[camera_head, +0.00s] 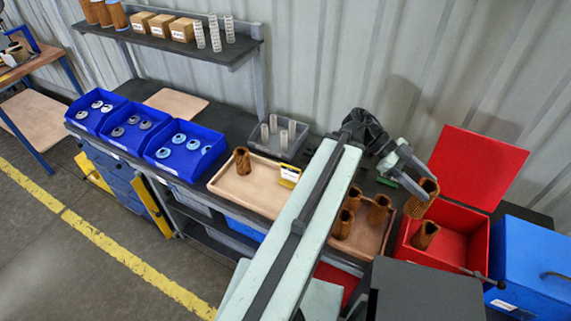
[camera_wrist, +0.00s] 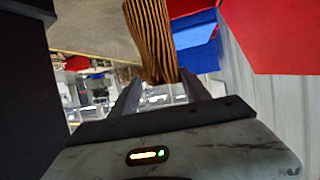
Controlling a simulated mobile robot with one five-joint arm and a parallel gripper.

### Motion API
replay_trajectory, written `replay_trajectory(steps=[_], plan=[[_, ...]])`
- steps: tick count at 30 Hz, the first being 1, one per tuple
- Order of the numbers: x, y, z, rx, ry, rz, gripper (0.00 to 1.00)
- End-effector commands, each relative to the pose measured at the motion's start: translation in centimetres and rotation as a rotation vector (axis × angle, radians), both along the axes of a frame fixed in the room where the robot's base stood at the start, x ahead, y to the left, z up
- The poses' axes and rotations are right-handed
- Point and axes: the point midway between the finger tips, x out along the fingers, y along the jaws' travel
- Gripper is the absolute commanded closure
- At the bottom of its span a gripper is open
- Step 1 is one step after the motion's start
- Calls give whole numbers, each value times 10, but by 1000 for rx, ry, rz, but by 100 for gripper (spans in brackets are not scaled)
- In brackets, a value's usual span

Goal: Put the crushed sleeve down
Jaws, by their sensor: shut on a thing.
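My gripper (camera_head: 417,180) is shut on a brown pleated sleeve (camera_head: 424,199), which hangs tilted over the open red box (camera_head: 468,263). The held sleeve also shows in the wrist view (camera_wrist: 150,38) between the fingers of my gripper (camera_wrist: 166,92), and it looks narrower near the jaws. Another brown sleeve (camera_head: 425,236) is inside the red box, below the held one. I cannot tell whether the two touch. The red lid (camera_head: 477,167) stands open behind the box.
A tray (camera_head: 369,253) left of the red box holds several brown sleeves, partly hidden by my arm. Another tray (camera_head: 225,185) holds one sleeve and a yellow-and-white item (camera_head: 289,176). A closed blue box (camera_head: 530,262) stands right of the red one.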

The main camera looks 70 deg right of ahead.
Motion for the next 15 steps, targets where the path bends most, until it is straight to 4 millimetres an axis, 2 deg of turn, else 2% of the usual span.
replay_trajectory(steps=[1,5,8,11,12,14,15], plan=[[14,-19,-19,-2,-4,77,100],[58,-71,-45,-9,-14,298,100],[104,-116,-66,-11,-19,482,100],[161,-160,-86,-8,-20,674,100],[186,-176,-94,-9,-20,749,100],[225,-197,-105,-9,-17,861,100],[251,-208,-111,-9,-14,933,100]])
